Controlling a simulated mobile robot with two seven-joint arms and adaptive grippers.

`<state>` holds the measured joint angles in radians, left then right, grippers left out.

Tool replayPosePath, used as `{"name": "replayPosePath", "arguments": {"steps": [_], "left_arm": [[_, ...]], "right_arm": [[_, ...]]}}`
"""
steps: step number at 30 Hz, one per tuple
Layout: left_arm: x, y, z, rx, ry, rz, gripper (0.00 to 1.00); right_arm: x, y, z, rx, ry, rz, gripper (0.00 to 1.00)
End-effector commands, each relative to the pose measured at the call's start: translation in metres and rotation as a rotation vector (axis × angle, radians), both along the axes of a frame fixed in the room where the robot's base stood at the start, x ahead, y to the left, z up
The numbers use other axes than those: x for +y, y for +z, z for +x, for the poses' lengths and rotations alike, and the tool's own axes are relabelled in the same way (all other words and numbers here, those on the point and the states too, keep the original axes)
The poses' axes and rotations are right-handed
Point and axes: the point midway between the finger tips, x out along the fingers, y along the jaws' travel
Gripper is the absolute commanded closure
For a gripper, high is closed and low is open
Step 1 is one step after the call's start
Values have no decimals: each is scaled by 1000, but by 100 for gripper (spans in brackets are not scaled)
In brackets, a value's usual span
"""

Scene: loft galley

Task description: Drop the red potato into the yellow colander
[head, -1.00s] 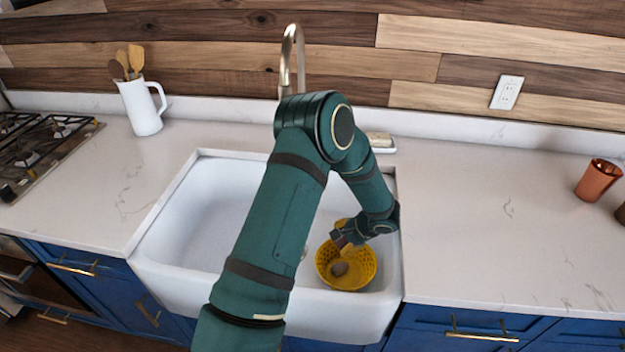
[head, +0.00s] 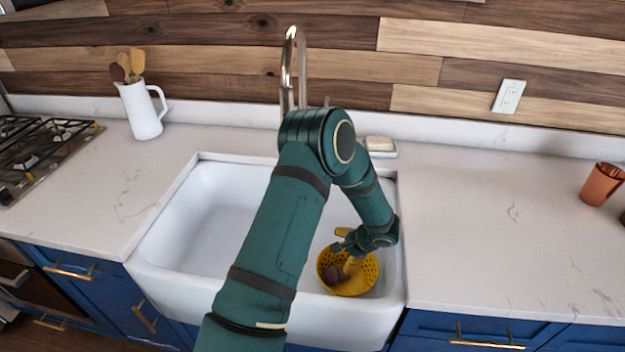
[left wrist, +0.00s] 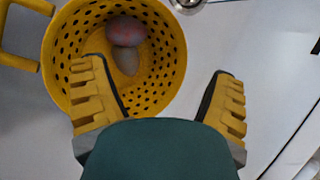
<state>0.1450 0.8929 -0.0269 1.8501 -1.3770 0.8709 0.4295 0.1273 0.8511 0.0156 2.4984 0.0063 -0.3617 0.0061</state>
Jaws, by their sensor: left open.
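The yellow colander (head: 372,284) sits in the right part of the sink; it also shows in the left wrist view (left wrist: 172,50). The red potato (left wrist: 126,31) lies inside it, against a paler brownish potato (left wrist: 126,60). In the head view the red potato (head: 330,273) looks dark and lies in the colander's left part. My left gripper (left wrist: 160,66) is open and empty, its fingers spread above the colander, one over its inside and one beyond its rim. In the head view the left gripper (head: 347,250) is partly hidden by its wrist. My right gripper is not in view.
The white sink (head: 225,195) has free room on its left. The faucet (head: 290,75) stands behind it, with a soap dish (head: 381,153) beside it. A white pitcher of utensils (head: 142,112) and a stove are left; a copper cup (head: 601,184) is right.

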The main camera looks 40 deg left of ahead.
Motion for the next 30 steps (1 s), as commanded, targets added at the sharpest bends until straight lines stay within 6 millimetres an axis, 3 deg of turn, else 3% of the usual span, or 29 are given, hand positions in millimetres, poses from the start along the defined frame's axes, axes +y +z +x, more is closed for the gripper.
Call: {"name": "replayPosePath", "arguments": {"steps": [5,21,30], "left_arm": [[-6,10,1,-2,0,0,15],[-55,93,1,-1,-1,0,15],[-61,104,1,1,-1,0,15]], "right_arm": [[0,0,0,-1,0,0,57],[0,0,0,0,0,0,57],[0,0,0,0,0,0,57]]}}
